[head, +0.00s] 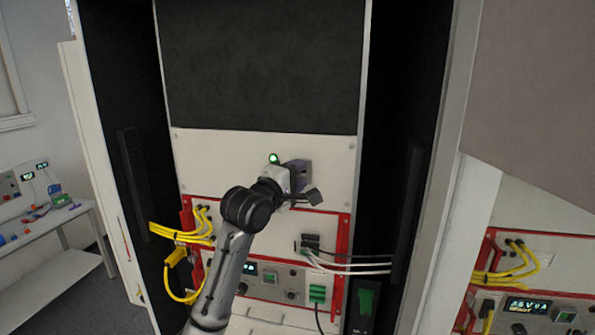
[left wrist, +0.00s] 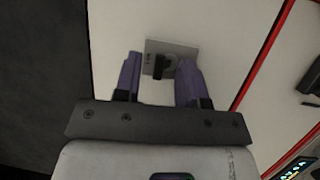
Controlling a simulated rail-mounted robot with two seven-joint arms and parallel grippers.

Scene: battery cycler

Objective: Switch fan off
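The fan switch, a black knob on a small grey plate (left wrist: 165,62), shows in the left wrist view on a pale panel. My left gripper (left wrist: 160,72) is open, with one purple finger on each side of the knob. I cannot tell whether the fingers touch it. In the head view my left gripper (head: 303,183) is in front of the white panel (head: 230,160) and hides the switch. A green lamp (head: 273,158) glows on this panel just above and left of the gripper. My right gripper is not in view.
Below the panel is a red-framed unit (head: 341,255) with yellow cables (head: 180,234), white cables (head: 350,268) and a display (head: 250,268). Dark cabinet walls stand on both sides. A bench (head: 45,232) is at far left. Another red-framed unit (head: 525,305) is at right.

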